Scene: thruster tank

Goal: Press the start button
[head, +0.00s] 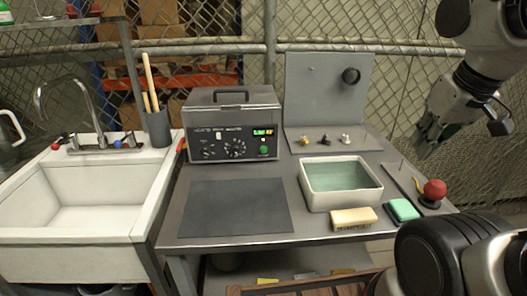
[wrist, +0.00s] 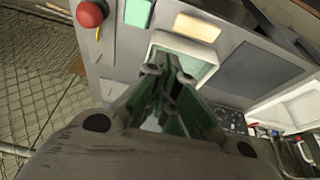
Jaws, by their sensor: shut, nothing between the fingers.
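A grey control box (head: 232,128) with a top handle, dials and small lit displays stands at the back of the bench. A round green button (head: 264,152) is on the right of its front panel. The box shows only in part in the wrist view (wrist: 228,118), and the green button cannot be made out there. My gripper (head: 421,136) is shut and empty, in the air at the right, well apart from the box. In the wrist view its fingers (wrist: 170,72) meet in front of the white tank.
A white tank of water (head: 341,187), a cream brush (head: 353,218), a green sponge (head: 403,209) and a red ball-shaped knob (head: 435,188) are on the bench's right side. A dark mat (head: 235,207) lies before the box. A sink (head: 85,195) is left.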

